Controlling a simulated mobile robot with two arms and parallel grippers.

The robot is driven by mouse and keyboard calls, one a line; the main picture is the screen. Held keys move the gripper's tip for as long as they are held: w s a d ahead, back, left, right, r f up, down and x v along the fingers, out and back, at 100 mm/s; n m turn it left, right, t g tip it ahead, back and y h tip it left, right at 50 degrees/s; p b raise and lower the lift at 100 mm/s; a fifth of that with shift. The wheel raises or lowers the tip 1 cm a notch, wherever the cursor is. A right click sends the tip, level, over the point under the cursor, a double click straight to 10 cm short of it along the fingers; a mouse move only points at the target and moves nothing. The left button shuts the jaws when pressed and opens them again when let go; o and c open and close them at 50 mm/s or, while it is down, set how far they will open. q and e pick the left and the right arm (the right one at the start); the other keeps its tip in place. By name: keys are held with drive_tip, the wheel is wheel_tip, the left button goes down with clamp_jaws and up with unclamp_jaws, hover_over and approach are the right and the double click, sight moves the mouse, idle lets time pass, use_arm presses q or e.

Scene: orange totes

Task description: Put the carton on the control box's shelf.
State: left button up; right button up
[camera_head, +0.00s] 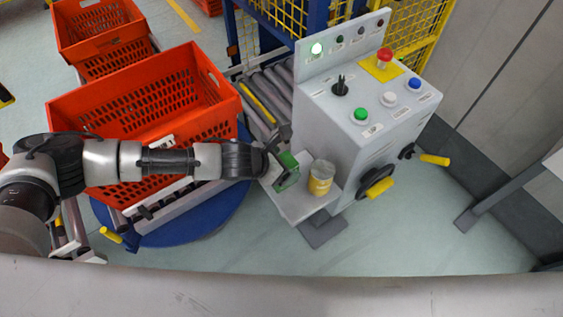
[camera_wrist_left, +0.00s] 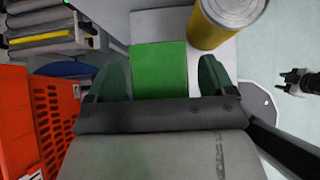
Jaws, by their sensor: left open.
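The green carton (camera_head: 290,168) is at the control box's shelf (camera_head: 298,207), on its left side. In the left wrist view the carton (camera_wrist_left: 160,68) shows its bright green face between the two fingers. My left gripper (camera_head: 280,168) reaches in from the left, over the shelf's left part. In the wrist view its dark green fingers (camera_wrist_left: 163,78) are open, one on each side of the carton, with a slim gap visible. The carton's underside is hidden, so I cannot tell how it meets the shelf.
A yellow can (camera_head: 321,178) stands on the shelf right of the carton, close to the fingers in the wrist view (camera_wrist_left: 226,20). The grey control box (camera_head: 345,130) rises behind. A red-orange tote (camera_head: 140,100) sits under my left arm.

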use_arm(q)
drive_tip(key=shift+r, duration=0.15)
drive_tip(key=shift+a+r, duration=0.15)
drive_tip(key=v, duration=1.1)
drive_tip(key=shift+s+a+r, duration=0.15)
drive_tip(key=shift+s+a, duration=0.05)
drive_tip(key=shift+s, duration=0.05)
use_arm(e)
drive_tip(key=shift+a, duration=0.15)
idle(0.4)
drive_tip(key=shift+c, duration=0.3)
idle(0.8)
